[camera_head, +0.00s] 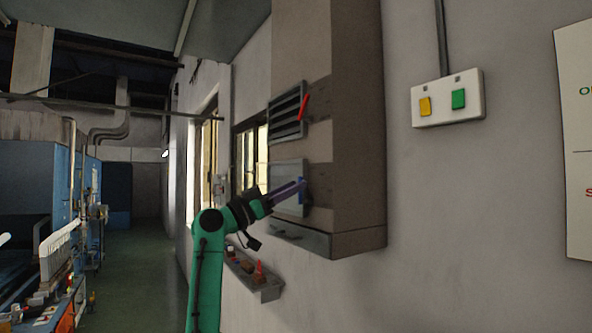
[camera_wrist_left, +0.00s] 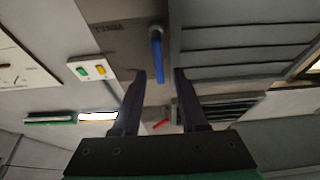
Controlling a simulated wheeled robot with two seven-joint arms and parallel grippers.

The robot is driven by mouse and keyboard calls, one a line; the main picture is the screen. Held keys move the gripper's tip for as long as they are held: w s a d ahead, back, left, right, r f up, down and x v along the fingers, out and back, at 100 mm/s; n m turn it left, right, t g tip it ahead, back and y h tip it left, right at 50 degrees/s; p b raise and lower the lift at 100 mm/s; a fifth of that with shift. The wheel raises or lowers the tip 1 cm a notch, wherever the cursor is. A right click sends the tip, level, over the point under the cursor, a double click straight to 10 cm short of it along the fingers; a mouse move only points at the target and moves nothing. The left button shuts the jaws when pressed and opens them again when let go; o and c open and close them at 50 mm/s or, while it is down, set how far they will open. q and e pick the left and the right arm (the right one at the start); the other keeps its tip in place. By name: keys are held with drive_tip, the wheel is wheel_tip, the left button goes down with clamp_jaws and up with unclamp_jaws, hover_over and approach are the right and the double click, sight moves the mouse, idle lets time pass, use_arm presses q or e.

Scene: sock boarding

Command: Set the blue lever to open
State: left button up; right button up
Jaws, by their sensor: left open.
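The jaws are open, with a gap on both sides of the lever. I cannot tell whether they reach its depth. My right gripper is not in view.
A red lever (camera_head: 303,107) sits by the vent (camera_head: 287,115) above. A white switch box (camera_head: 447,98) with yellow and green buttons is on the wall to the right. A small shelf (camera_head: 254,275) with bottles is below the cabinet. The aisle (camera_head: 140,270) at left is clear.

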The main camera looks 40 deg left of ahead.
use_arm(q)
drive_tip(key=shift+w+d+r, duration=0.2)
drive_tip(key=shift+w+r, duration=0.05)
drive_tip(key=shift+w, duration=0.3)
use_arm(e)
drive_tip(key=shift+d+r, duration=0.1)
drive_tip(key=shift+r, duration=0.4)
use_arm(q)
clamp_jaws()
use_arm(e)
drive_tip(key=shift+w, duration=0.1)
